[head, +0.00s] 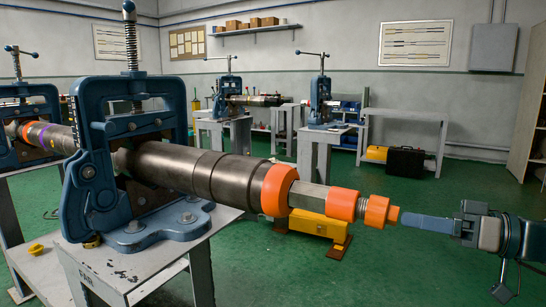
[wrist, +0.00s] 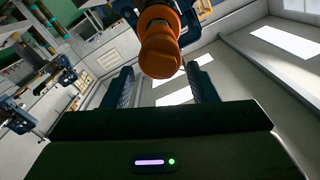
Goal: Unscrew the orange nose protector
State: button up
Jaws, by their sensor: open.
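The orange nose protector (head: 377,211) is at the right end of a long dark steel pipe tool (head: 190,172), with a narrower orange tip at its end. A bare threaded section shows just left of it. My gripper (head: 404,219) is to its right, with blue fingers pointing left at the tip. In the wrist view the protector (wrist: 160,50) appears end-on, above and between the two fingertips of my gripper (wrist: 160,75). The gripper is open and holds nothing. Whether a finger touches the tip cannot be told.
A blue pipe vise (head: 130,150) clamps the pipe on a grey stand (head: 140,265). Two more orange bands (head: 280,190) (head: 342,204) sit further left along the pipe. Other vises and benches stand at the back; green floor is clear at right.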

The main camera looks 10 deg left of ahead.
jog(key=m+t+p, duration=0.1)
jog(key=m+p, duration=3.2)
jog(key=p, duration=0.4)
jog(key=shift+f, duration=0.1)
